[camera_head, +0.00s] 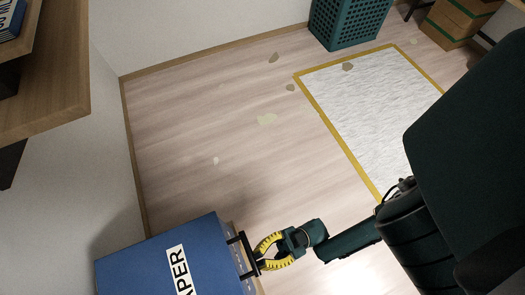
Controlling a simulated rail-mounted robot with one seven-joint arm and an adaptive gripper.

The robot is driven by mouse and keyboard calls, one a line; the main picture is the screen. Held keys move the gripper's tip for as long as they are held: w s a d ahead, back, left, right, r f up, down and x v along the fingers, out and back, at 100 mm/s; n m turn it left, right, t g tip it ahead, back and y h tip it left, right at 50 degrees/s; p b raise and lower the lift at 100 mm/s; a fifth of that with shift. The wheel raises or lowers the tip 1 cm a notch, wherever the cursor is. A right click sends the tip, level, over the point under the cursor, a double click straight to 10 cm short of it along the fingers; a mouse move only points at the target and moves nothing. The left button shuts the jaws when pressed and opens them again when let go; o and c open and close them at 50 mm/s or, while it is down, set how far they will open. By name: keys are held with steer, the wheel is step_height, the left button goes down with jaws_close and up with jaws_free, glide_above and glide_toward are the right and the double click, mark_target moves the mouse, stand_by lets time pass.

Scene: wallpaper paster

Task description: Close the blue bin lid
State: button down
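The blue bin (140,270) is at the bottom left, cut off by the lower edge of the picture. Its broad blue face carries a white label (181,272) reading "PAPER". I cannot tell from this view how far its lid is open. A dark bar handle (243,254) runs along the right edge of the blue panel. My gripper (259,259), with yellow and black curved fingers, is at this handle from the right. Its fingertips curve in close to the bar. Whether they grip it or only stand beside it is not clear.
A wooden shelf (60,75) juts out at the upper left by the wall. A green perforated basket (350,22) and cardboard boxes (457,20) stand at the back. A yellow-edged pale sheet (375,105) lies on the floor. The floor (200,130) between is mostly clear, with small scraps.

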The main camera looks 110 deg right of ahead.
steer(key=w+f+b+v, duration=0.1)
steer(key=b+v, duration=0.6)
steer(key=v, duration=0.3)
steer(key=shift+w+f, duration=0.25)
steer(key=shift+f, duration=0.1)
